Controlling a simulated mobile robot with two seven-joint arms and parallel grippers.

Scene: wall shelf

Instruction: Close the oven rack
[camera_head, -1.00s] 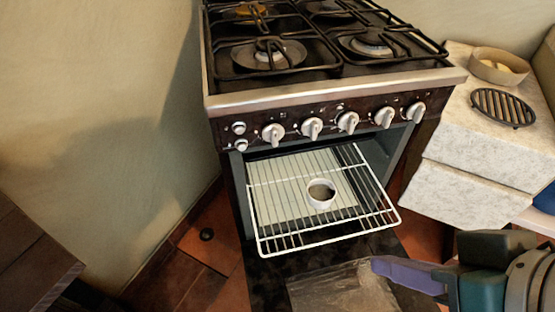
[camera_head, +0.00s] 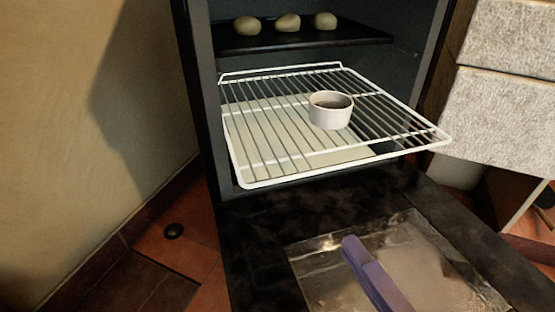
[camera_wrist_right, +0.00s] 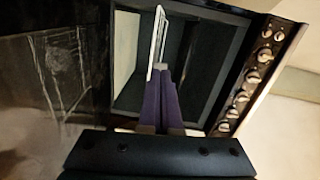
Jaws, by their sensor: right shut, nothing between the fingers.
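The white wire oven rack (camera_head: 290,165) is pulled part way out of the oven (camera_head: 205,100), over the lowered oven door (camera_head: 270,235). A small white ramekin (camera_head: 331,112) stands upright on the rack. My right gripper (camera_head: 352,245) has purple fingers and is over the door's glass, in front of and lower in the picture than the rack. In the right wrist view the right gripper (camera_wrist_right: 162,72) is shut and empty, and the rack (camera_wrist_right: 158,40) shows edge-on beyond its fingertips. I cannot tell whether they touch. My left gripper is out of view.
A dark tray (camera_head: 300,40) with three pale dough balls (camera_head: 288,23) sits higher in the oven. A pale sheet or tray (camera_head: 245,130) lies below the rack. White stone-like cabinet blocks (camera_head: 510,110) stand at the right, and a wall (camera_head: 100,100) is at the left.

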